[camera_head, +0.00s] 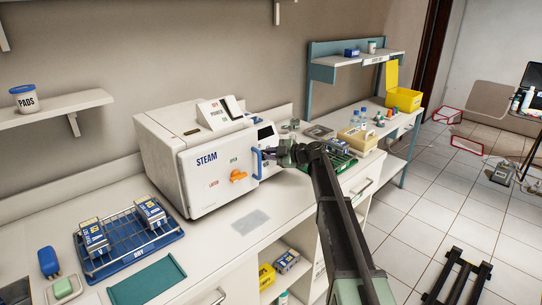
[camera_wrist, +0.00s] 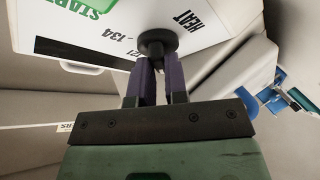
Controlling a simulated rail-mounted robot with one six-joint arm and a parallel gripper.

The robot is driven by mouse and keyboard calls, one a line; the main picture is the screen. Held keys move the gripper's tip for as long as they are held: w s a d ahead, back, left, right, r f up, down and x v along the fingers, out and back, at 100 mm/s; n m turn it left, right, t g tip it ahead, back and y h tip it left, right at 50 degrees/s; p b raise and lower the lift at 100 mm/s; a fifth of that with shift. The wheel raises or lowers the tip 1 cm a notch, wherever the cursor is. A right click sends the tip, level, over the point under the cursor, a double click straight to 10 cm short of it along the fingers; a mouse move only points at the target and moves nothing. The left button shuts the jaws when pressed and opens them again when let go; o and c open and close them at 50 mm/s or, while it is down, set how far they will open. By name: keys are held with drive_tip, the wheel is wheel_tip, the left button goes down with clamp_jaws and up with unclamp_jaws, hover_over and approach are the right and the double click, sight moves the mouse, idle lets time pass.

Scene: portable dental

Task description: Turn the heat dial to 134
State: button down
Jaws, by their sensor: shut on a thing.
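The heat dial (camera_wrist: 157,43) is a dark round knob on a white panel in the wrist view. The word HEAT and the marks 121 and 134 are printed around it. My gripper (camera_wrist: 161,68) is shut on the dial, its two purple-grey fingers on either side of it. The dial's pointer cannot be made out. In the head view, my gripper (camera_head: 276,154) is at the right part of the front of the white steam unit (camera_head: 207,165); the dial is hidden there behind my gripper.
The unit has a blue door handle (camera_head: 257,163) and an orange latch (camera_head: 238,176) left of my gripper. A blue rack (camera_head: 118,259) with boxes stands on the counter at the left. A green START button (camera_wrist: 85,5) is near the dial. The counter front is mostly clear.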

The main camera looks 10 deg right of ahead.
drive_tip(key=shift+s+a+m+t+h+b, duration=0.2)
drive_tip(key=shift+m+t+h, duration=1.05)
drive_tip(key=shift+m, duration=2.7)
drive_tip(key=shift+a+m+t+h+b, duration=0.1)
drive_tip(key=shift+m+t+h+b, duration=0.25)
drive_tip(key=shift+m+t+h, duration=2.3)
drive_tip(key=shift+s+a+m+g+b, duration=0.1)
drive_tip(key=shift+m+g+b, duration=0.2)
drive_tip(key=shift+m, duration=5)
drive_tip(key=shift+f, duration=0.1)
drive_tip(key=c, duration=1.1)
unclamp_jaws()
drive_tip(key=shift+c, duration=0.2)
